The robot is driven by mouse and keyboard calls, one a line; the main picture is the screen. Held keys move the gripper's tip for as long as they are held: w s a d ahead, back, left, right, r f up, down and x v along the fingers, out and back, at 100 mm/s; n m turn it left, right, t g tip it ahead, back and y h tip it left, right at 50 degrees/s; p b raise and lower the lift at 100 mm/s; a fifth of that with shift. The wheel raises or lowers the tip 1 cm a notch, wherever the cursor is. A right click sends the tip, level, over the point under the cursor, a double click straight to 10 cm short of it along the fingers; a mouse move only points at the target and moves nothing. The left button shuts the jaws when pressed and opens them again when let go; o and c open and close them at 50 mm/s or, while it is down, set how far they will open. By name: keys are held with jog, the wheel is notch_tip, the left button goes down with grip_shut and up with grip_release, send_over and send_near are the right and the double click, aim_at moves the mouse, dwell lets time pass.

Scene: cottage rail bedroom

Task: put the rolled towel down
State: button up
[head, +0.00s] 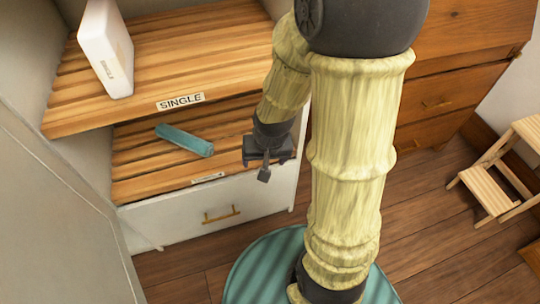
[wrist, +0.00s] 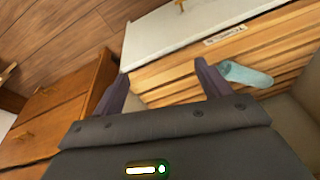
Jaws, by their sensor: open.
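The rolled towel (head: 185,140) is a teal roll lying on its side on the lower slatted wooden shelf (head: 135,165). It also shows in the wrist view (wrist: 246,74), beyond and to the right of my right-hand finger. My gripper (head: 265,172) is to the right of the towel in the head view, by the front right of the shelf, and apart from it. In the wrist view my gripper (wrist: 160,85) has its two dark fingers wide apart with nothing between them.
The upper shelf (head: 170,60) carries a label reading SINGLE and a white box-like item (head: 107,50). A white drawer (head: 210,215) with a brass handle is below. A wooden dresser (head: 450,70) and a small step stool (head: 495,180) stand right. Bare shelf surrounds the towel.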

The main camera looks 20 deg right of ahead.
jog(key=s+r+n, duration=0.2)
jog(key=s+r, duration=0.1)
jog(key=r, duration=0.2)
jog(key=shift+s+d+n, duration=0.15)
jog(key=shift+n, duration=0.15)
jog(key=shift+r, duration=0.1)
